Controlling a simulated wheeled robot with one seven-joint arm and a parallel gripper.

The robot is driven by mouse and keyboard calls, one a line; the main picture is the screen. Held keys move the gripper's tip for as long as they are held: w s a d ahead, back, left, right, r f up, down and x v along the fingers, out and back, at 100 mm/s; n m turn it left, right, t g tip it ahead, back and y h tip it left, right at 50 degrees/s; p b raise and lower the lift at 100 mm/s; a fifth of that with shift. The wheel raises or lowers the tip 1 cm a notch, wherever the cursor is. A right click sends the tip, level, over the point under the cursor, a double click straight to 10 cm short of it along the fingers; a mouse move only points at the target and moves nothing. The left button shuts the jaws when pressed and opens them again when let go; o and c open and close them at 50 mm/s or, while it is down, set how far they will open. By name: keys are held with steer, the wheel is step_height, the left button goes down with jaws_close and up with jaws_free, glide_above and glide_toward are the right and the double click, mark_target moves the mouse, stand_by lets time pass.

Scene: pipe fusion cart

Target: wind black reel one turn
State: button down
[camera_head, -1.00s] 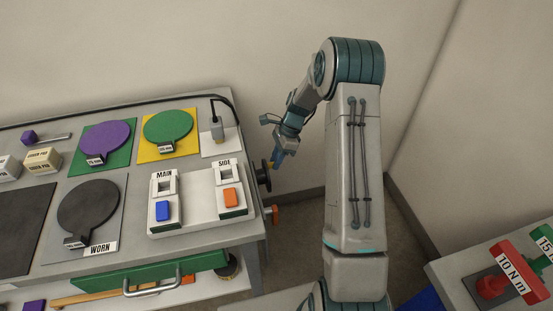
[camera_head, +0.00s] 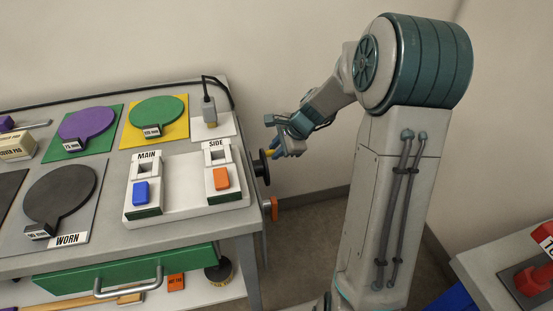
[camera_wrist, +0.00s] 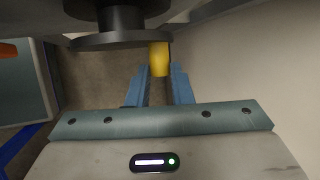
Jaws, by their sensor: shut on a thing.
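The black reel (camera_head: 261,168) is a dark disc on the right end of the cart. In the wrist view its dark round flange (camera_wrist: 120,38) fills the top, partly cut off. A yellow crank handle (camera_wrist: 159,60) stands out from the reel's face near its edge. It also shows in the head view (camera_head: 270,151), toward the reel's top. My gripper (camera_wrist: 158,73) has its two blue fingers on either side of the yellow handle and is shut on it. In the head view my gripper (camera_head: 278,148) is just right of the reel.
An orange handle (camera_head: 274,208) sticks out of the cart's end below the reel. The cart top (camera_head: 110,198) holds the MAIN and SIDE switch panel, coloured discs and a grey plug tool (camera_head: 209,110). A second table (camera_head: 490,285) stands at the lower right.

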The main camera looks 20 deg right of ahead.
steer(key=s+t+b, duration=0.1)
steer(key=t+b, duration=0.1)
steer(key=b, duration=0.6)
steer(key=s+n+t+b, duration=0.1)
steer(key=t+b, duration=0.2)
steer(key=b, duration=0.6)
steer(key=s+n+t+y+b, duration=0.1)
steer(key=t+b, duration=0.2)
steer(key=b, duration=0.6)
steer(key=shift+s, duration=0.3)
steer(key=t, duration=0.1)
steer(key=s+t+b, duration=0.1)
steer(key=shift+f+n+t+y, duration=0.1)
steer(key=shift+n+t+y, duration=0.3)
steer(key=shift+s+d+f+n+t+y, duration=0.1)
steer(key=shift+s+f+n+t+y, duration=0.4)
steer(key=shift+n+t+y, duration=0.7)
steer(key=shift+s+a+f+n+t+y, duration=0.1)
steer(key=shift+s+f+n+t+y, duration=0.25)
steer(key=shift+f+n+t+y, duration=0.6)
steer(key=shift+s+d+f+n+t+y, duration=0.1)
steer(key=shift+s+f+n+t+y, duration=0.25)
steer(key=shift+n+t+y, duration=1.05)
steer(key=shift+f+n+t+y, duration=0.2)
steer(key=shift+n+t+y, duration=0.15)
steer(key=shift+n+y, duration=0.45)
